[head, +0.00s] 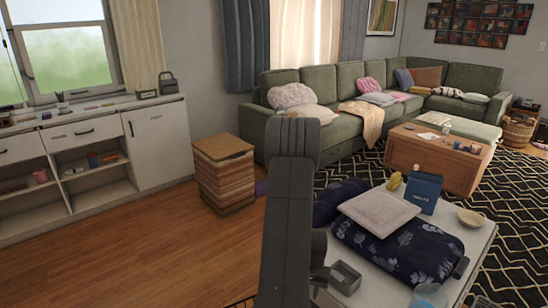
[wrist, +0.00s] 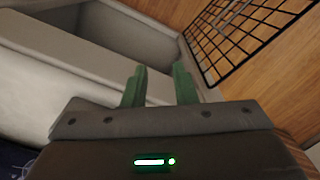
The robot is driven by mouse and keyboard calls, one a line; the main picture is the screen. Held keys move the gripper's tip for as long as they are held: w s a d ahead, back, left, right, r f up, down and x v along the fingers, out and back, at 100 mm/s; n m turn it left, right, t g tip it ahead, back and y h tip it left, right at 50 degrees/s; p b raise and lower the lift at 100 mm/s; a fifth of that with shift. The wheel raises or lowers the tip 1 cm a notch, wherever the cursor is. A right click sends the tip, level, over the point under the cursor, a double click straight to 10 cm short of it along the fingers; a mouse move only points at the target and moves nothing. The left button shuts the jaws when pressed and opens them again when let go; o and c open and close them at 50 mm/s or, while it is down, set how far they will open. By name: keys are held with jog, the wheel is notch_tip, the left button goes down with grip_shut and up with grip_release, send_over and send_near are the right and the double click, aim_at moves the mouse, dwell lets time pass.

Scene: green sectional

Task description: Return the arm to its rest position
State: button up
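My arm (head: 287,210) rises through the lower middle of the head view, a dark grey upright link in front of the floor and the table. My gripper (wrist: 160,82) shows in the wrist view as two green fingers standing apart with nothing between them. It is open and empty. In the head view I cannot make out the fingers. Beyond them in the wrist view is a pale, box-like structure (wrist: 60,85), apart from the fingertips as far as I can tell.
A black wire grid (wrist: 245,40) lies over wood floor in the wrist view. A white table (head: 466,240) at lower right bears cushions, a blue box (head: 424,192) and a bowl (head: 471,218). Wood floor (head: 130,250) at left is clear.

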jog(key=a+f+n+p, duration=0.1)
jog(key=a+f, duration=0.2)
jog(key=a, duration=0.2)
jog(key=w+a+f+n+p, duration=0.1)
jog(key=a+f+n+p, duration=0.1)
jog(key=a, duration=0.4)
jog(key=shift+f+n, duration=0.3)
jog(key=shift+f, duration=0.5)
